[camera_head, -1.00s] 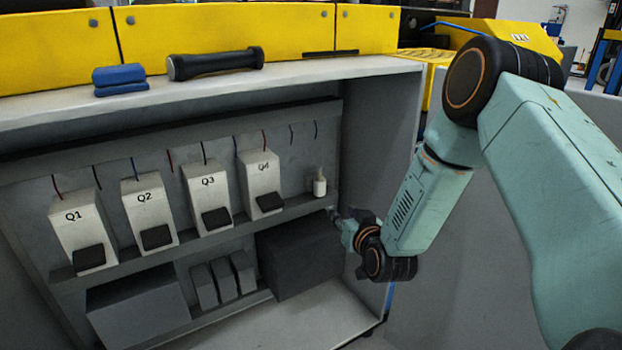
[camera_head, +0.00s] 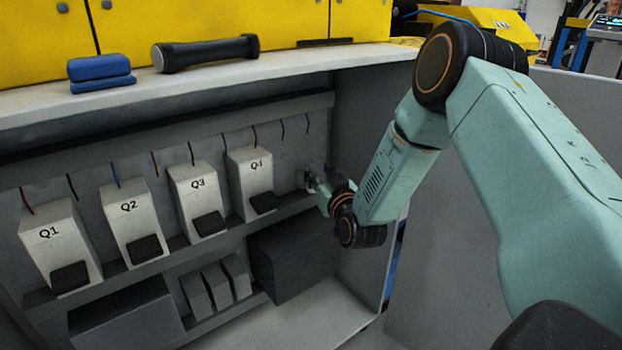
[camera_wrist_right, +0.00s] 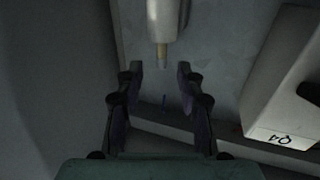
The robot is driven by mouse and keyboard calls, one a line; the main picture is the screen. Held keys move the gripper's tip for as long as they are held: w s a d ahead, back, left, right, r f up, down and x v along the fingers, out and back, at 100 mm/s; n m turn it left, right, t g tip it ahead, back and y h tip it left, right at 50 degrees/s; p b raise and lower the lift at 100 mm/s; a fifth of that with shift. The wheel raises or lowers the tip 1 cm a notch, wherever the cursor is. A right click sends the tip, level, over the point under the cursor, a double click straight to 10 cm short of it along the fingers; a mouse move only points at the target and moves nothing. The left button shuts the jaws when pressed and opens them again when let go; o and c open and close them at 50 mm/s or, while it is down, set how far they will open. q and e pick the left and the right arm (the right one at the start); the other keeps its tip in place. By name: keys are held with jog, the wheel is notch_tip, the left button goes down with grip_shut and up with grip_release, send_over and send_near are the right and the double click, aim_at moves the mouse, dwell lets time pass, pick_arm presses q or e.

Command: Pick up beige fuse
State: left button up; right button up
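The beige fuse (camera_wrist_right: 163,20) is a pale cylinder with a narrower metal-coloured tip, at the top middle of the right wrist view. My right gripper (camera_wrist_right: 160,76) is open there, its two dark fingers apart, with the fuse's tip just beyond and between the fingertip line. No contact shows. In the head view my right gripper (camera_head: 312,182) is at the right end of the cabinet's upper shelf, right of the Q4 box, and covers most or all of the fuse. My left gripper is not in view.
Thin wires hang above. A dark box (camera_head: 290,262) sits below. The cabinet's side wall (camera_head: 365,130) is close on the right.

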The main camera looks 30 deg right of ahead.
aim_at(314, 165)
jog(key=b+x, duration=0.1)
jog(key=x, duration=0.2)
jog(key=shift+w+r+b, duration=0.1)
jog(key=shift+w+b, duration=0.05)
jog(key=shift+b, duration=0.25)
jog(key=shift+x, duration=0.85)
jog(key=shift+a+r, duration=0.1)
jog(key=shift+c, duration=0.6)
grip_shut()
